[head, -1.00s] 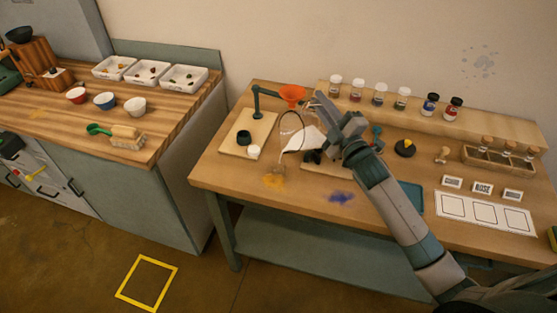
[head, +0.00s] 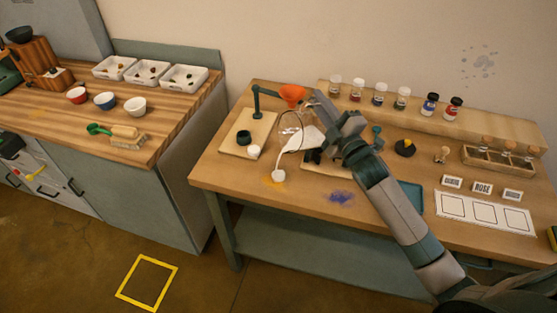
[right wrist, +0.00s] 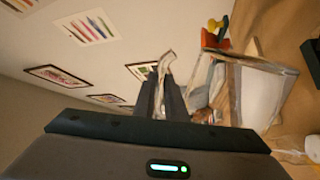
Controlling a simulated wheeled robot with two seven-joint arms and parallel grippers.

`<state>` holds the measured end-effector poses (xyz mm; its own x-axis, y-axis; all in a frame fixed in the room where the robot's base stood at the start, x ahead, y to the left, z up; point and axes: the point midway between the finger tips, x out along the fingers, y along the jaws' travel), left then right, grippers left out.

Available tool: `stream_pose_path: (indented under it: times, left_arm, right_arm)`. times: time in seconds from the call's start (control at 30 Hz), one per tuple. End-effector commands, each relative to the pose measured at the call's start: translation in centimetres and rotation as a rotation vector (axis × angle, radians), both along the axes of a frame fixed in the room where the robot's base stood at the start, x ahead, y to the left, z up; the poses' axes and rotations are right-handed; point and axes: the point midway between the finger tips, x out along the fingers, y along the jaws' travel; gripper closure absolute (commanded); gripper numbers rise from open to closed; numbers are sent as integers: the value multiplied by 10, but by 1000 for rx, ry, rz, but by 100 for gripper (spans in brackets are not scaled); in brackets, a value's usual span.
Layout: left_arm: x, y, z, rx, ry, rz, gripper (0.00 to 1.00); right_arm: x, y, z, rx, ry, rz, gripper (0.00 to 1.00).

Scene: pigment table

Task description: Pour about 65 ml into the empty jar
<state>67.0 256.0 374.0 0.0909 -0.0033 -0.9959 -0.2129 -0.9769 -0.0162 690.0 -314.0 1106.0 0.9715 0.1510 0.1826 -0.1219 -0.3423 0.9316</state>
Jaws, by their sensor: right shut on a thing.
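My right gripper (head: 322,156) is shut on a clear jug, whose hoop-like rim (head: 291,116) shows in the head view. The jug is tilted to the left, with white liquid (head: 310,138) in it. A white streak runs from its lower edge down towards a small jar (head: 278,175), which looks white inside. The jar stands on the table's near left part. In the right wrist view the jug (right wrist: 265,90) shows beside the dark fingers (right wrist: 163,98). The grip itself is partly hidden. My left gripper is not in view.
An orange funnel (head: 292,93) on a stand is close behind the jug. A dark cup (head: 244,138) and a white cup (head: 254,152) are to the left. Several pigment jars (head: 380,94) line the back shelf. Yellow and blue powder patches (head: 340,198) lie near the front.

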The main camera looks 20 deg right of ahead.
Motion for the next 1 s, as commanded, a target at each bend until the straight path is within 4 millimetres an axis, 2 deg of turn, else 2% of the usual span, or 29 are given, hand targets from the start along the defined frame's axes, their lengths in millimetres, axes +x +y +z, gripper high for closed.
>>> stream_pose_path:
  times: [1.0]
  left_arm:
    - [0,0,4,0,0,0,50]
  right_arm:
    - [-1,6,6,-34,-11,1,100]
